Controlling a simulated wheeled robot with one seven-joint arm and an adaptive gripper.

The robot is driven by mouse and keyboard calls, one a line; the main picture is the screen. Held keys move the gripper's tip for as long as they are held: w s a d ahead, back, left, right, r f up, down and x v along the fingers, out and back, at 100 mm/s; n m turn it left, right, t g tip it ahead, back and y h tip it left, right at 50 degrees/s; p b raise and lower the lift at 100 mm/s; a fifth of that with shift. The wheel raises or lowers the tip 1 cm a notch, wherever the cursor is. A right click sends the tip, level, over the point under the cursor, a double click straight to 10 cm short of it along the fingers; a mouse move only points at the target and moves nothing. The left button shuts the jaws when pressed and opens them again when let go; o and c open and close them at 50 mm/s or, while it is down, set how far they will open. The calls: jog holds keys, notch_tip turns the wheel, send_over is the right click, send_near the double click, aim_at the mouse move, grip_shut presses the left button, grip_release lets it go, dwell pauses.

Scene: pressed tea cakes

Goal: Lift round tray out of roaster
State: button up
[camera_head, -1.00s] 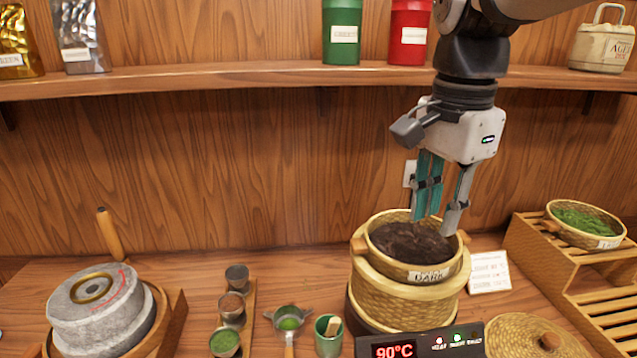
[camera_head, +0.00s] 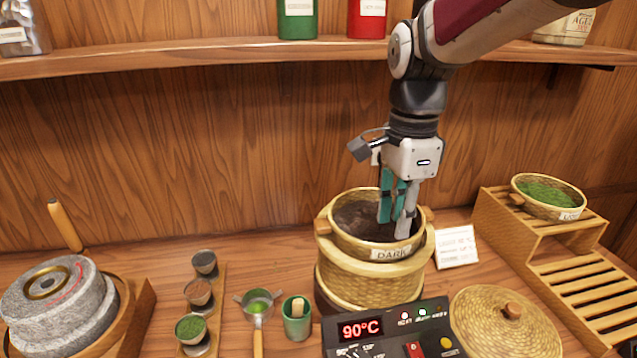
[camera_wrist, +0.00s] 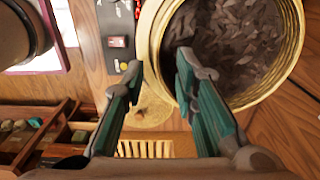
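The round woven tray (camera_head: 341,238) holds dark tea leaves, has a DARK label and side handles, and sits in the top of the woven roaster (camera_head: 350,285). My gripper (camera_head: 393,228) points down at the right part of the tray, with its fingertips at or just above the rim and the leaves. There the tray (camera_wrist: 150,45) rim lies to the right, and one finger reaches over the tray's inside. Whether a finger touches the rim cannot be told.
A control box (camera_head: 385,330) reading 90°C stands in front of the roaster, with a woven lid (camera_head: 480,325) to its right. A slatted rack (camera_head: 575,270) with a basket of green leaves (camera_head: 545,208) stands at right. A shelf (camera_head: 200,55) runs behind.

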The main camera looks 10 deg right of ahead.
aim_at(394, 238)
notch_tip(394, 238, down, 5)
jog(key=shift+r, duration=0.1)
grip_shut()
